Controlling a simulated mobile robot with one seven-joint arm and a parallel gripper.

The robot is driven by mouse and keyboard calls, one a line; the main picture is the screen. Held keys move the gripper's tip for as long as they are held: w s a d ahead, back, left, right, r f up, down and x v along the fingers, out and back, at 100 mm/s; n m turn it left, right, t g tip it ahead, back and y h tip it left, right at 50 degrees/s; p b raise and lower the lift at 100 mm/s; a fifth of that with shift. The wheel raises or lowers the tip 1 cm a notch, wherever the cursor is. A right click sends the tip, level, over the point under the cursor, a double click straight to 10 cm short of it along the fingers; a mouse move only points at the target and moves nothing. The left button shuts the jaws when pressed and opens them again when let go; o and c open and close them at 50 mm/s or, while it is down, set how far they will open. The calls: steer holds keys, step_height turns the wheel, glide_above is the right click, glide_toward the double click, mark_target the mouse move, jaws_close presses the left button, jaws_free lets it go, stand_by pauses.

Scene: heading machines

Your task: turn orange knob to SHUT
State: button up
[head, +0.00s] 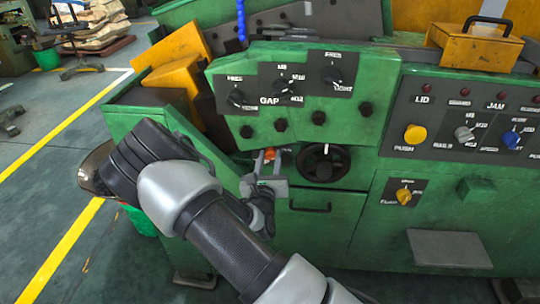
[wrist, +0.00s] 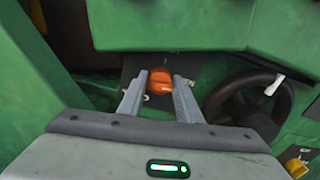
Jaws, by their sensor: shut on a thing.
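The orange knob (wrist: 160,82) sits on a dark plate (wrist: 138,62) on the green machine, under an overhanging green panel. In the wrist view my gripper (wrist: 160,80) has one finger on each side of the knob and is shut on it. In the head view the knob (head: 269,155) shows as a small orange patch between the fingers of my gripper (head: 268,158). The lettering around the knob, including any SHUT mark, cannot be read in either view.
A black handwheel (head: 323,163) is just right of the knob; it also shows in the wrist view (wrist: 245,100). The green panel with black knobs (head: 290,90) overhangs above. A yellow knob (head: 404,195) and a drawer handle (head: 310,208) are lower right.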

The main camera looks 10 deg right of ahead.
steer(key=n+p, duration=0.3)
steer(key=shift+r+n+p, duration=0.1)
steer(key=shift+n+p, duration=0.2)
steer(key=shift+p, duration=0.05)
steer(key=n+p, duration=0.3)
steer(key=n, duration=0.1)
steer(key=shift+a+n+p, duration=0.1)
steer(key=shift+n+p, duration=0.2)
steer(key=shift+p, duration=0.05)
steer(key=n+p, duration=0.1)
steer(key=n, duration=0.1)
steer(key=n+p, duration=0.1)
steer(key=n, duration=0.1)
steer(key=shift+f, duration=0.3)
steer(key=shift+f+n+p, duration=0.15)
steer(key=shift+n+p, duration=0.55)
steer(key=shift+n, duration=1.1)
steer(key=o, duration=1)
steer(key=shift+o, duration=0.2)
